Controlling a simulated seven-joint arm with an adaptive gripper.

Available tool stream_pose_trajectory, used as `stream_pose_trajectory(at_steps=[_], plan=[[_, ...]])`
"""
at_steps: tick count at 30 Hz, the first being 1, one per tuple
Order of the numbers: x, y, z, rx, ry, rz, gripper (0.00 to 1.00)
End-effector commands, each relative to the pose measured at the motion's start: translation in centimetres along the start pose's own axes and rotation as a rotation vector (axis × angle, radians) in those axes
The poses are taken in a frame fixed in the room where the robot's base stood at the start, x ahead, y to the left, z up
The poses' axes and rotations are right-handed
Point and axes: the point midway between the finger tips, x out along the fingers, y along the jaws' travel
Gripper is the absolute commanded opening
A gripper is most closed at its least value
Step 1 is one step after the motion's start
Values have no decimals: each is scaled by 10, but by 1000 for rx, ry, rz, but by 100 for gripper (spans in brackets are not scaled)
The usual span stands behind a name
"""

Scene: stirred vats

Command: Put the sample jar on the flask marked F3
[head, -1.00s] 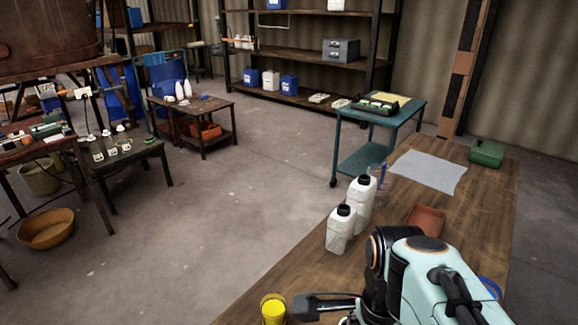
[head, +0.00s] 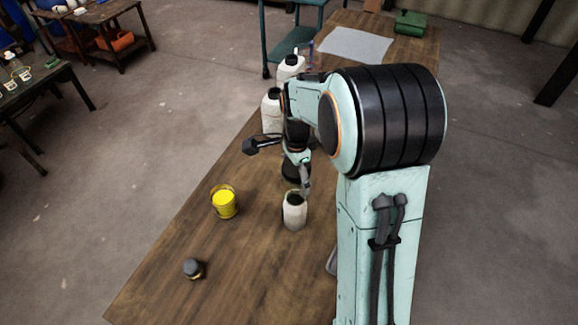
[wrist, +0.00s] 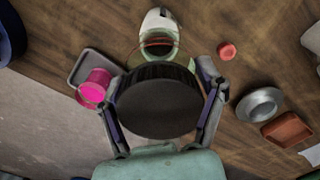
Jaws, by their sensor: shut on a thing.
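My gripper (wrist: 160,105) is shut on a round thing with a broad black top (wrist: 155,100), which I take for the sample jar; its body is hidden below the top. In the head view the black jar (head: 295,170) hangs under my wrist, partly covered by my fingers. A pale, open-necked vessel (head: 294,213) stands upright on the table just nearer than the jar. It seems to be the whitish-green vessel (wrist: 160,30) partly behind the jar in the wrist view. I cannot read any F3 mark.
On the wooden table (head: 262,270) stand a yellow pail (head: 223,203), a small dark-capped pot (head: 193,268) and two white bottles (head: 271,112). The wrist view shows a pink tub (wrist: 95,88), a grey bowl (wrist: 260,105), a brown tray (wrist: 287,131) and a small red thing (wrist: 227,51).

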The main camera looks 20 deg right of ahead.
Motion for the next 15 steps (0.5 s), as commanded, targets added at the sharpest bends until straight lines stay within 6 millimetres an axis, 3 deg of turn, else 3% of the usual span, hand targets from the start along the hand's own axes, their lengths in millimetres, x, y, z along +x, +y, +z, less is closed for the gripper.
stream_pose_trajectory(at_steps=[4,15], plan=[[18,1,0,0,-1,2,33],[23,1,0,0,-1,2,33]])
